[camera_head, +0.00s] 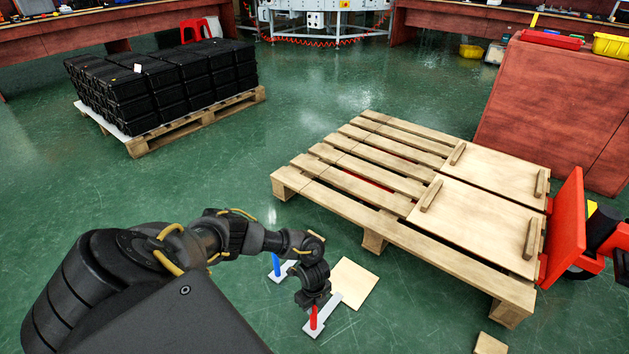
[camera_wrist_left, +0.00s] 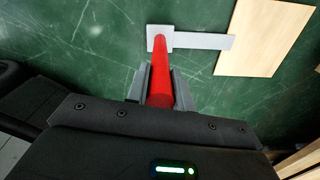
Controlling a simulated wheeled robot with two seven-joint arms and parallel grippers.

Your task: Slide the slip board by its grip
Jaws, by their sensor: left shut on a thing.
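The slip board (camera_head: 357,281) is a thin pale wooden sheet flat on the green floor. A grey bar (camera_head: 328,307) runs from it to an upright red grip (camera_head: 313,318). In the left wrist view, the board (camera_wrist_left: 262,38), the grey bar (camera_wrist_left: 203,41) and the red grip (camera_wrist_left: 161,85) are clear. My left gripper (camera_head: 313,303) is shut on the red grip from above; its jaws (camera_wrist_left: 159,82) lie on both sides of it. A blue upright grip (camera_head: 276,265) on a grey plate stands behind my left wrist; its far end is partly hidden. My right gripper is not seen.
A wooden pallet (camera_head: 375,217) with two cleated plywood panels stands right of the board. A red pallet jack (camera_head: 565,230) is at its right end. Black crates (camera_head: 165,80) fill another pallet at back left. Floor between the pallets is clear.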

